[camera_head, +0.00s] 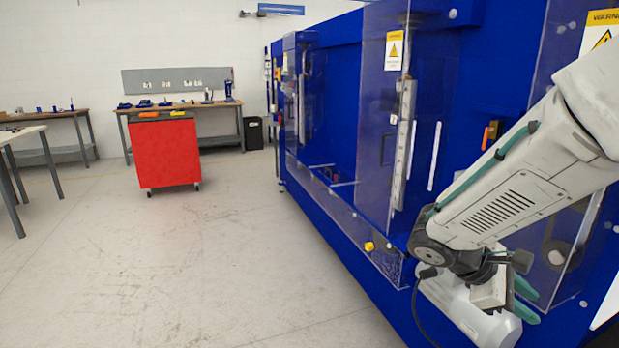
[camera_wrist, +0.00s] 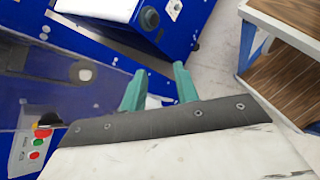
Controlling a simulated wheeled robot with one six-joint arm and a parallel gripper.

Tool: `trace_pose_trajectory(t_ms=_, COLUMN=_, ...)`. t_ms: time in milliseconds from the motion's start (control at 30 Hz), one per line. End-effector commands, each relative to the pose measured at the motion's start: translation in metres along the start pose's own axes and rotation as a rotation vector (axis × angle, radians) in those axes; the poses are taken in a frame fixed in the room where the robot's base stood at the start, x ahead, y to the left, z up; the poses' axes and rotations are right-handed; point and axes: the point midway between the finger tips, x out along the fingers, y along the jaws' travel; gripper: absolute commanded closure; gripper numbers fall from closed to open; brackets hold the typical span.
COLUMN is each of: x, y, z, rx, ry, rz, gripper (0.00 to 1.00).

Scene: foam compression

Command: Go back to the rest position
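My gripper (camera_head: 531,303) hangs low at the right of the head view, in front of the blue machine (camera_head: 345,222). Its two teal fingers also show in the wrist view (camera_wrist: 160,70), spread apart with nothing between them. My arm reaches in from the right edge of the head view and bends downward at its wrist. Part of the machine's right side is hidden behind the arm.
Clear doors (camera_head: 377,130) front the machine. A yellow knob (camera_head: 369,246) sits on its lower edge. A red cabinet (camera_head: 167,153) stands further back, before a workbench (camera_head: 184,106). A wooden-shelved table (camera_wrist: 280,60) shows in the wrist view.

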Motion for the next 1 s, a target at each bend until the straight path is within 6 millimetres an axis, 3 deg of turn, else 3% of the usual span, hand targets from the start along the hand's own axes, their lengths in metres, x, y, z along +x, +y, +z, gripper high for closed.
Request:
trace_pose_trajectory(t_ms=33, x=-0.004, y=-0.018, z=0.012, rx=0.093, ry=0.057, rz=-0.081, gripper=0.69)
trace_pose_trajectory(t_ms=200, x=-0.027, y=-0.075, z=0.034, rx=0.374, ry=0.243, rz=-0.353, gripper=0.69)
trace_pose_trajectory(t_ms=500, x=-0.083, y=-0.138, z=0.061, rx=0.729, ry=0.566, rz=-0.714, gripper=0.69)
trace_pose_trajectory(t_ms=667, x=-0.098, y=-0.148, z=0.078, rx=0.809, ry=0.685, rz=-0.765, gripper=0.69)
trace_pose_trajectory(t_ms=1000, x=-0.099, y=-0.146, z=0.091, rx=0.853, ry=0.737, rz=-0.744, gripper=0.69)
